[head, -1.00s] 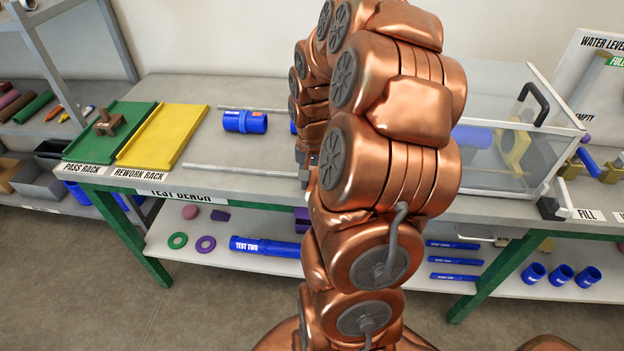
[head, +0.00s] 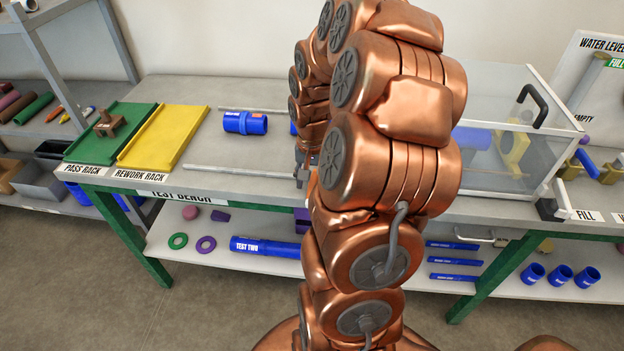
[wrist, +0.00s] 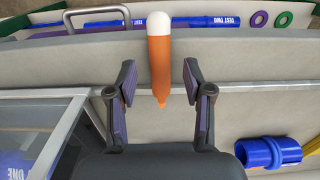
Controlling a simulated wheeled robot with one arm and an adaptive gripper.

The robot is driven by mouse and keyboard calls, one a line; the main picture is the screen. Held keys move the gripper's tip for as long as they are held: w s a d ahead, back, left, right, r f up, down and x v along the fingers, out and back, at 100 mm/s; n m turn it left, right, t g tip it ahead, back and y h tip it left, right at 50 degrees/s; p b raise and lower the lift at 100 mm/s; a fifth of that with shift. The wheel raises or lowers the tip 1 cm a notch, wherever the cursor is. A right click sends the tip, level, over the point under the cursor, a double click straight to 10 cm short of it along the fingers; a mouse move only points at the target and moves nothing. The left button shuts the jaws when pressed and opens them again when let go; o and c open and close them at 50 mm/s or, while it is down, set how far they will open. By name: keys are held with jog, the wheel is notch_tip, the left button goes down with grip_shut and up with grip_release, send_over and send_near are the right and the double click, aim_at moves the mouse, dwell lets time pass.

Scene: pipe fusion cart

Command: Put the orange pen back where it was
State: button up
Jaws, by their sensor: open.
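The orange pen (wrist: 159,58), with a white end, shows in the wrist view between the two fingers of my gripper (wrist: 159,78). Its white end points to the top of the picture and its pointed orange tip to the bottom. The fingers are open, with a clear gap on each side of the pen. I cannot tell whether the pen rests on the bench or is clear of it. In the head view my arm hides the pen and most of my gripper.
The test bench (head: 190,90) carries a green pass rack (head: 85,148), a yellow rework rack (head: 162,136) and a blue pipe coupling (head: 245,123). A clear tank (head: 510,140) stands right of my arm. Slim orange and yellow sticks lie on the left shelf (head: 30,128).

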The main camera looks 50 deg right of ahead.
jog(key=shift+w+d+r+b, duration=0.1)
jog(key=shift+r+b, duration=0.5)
jog(key=shift+r, duration=0.05)
notch_tip(320, 180, up, 11)
jog(key=b, duration=0.3)
jog(key=s+a+n, duration=0.2)
jog(key=a+n, duration=0.2)
jog(key=a, duration=0.7)
jog(key=s+a+f+n+g, duration=0.1)
jog(key=s+a+f+n, duration=0.1)
jog(key=s+a, duration=0.5)
jog(key=s+a+f+n, duration=0.3)
jog(key=s+a+n, duration=0.2)
jog(key=s+a, duration=0.3)
jog(key=shift+a+f+g, duration=0.35)
jog(key=shift+a+g, duration=0.05)
jog(key=shift+a, duration=0.1)
